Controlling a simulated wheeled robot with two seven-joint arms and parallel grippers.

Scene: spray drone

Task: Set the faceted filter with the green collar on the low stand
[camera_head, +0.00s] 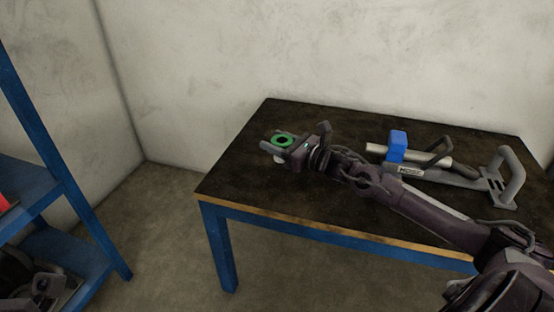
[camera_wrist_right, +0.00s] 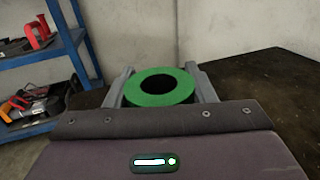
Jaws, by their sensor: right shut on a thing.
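The filter with the green collar (camera_head: 283,140) is between the fingers of my right gripper (camera_head: 275,145), above the left part of the dark table. Its green ring faces up, and a bit of pale body shows under the fingers. In the right wrist view the green collar (camera_wrist_right: 160,87) sits between the two grey fingers (camera_wrist_right: 160,85), which are shut on it. The facets of its body are hidden. I cannot tell whether its underside touches the table. No low stand can be made out for certain. My left gripper is not in view.
The dark table (camera_head: 235,178) has blue legs and a wooden edge. On its right lie a grey device marked HOSE (camera_head: 410,171), a blue block (camera_head: 397,146) and a grey handled bracket (camera_head: 510,180). A blue shelf (camera_head: 75,195) stands at the left. The table's front left is clear.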

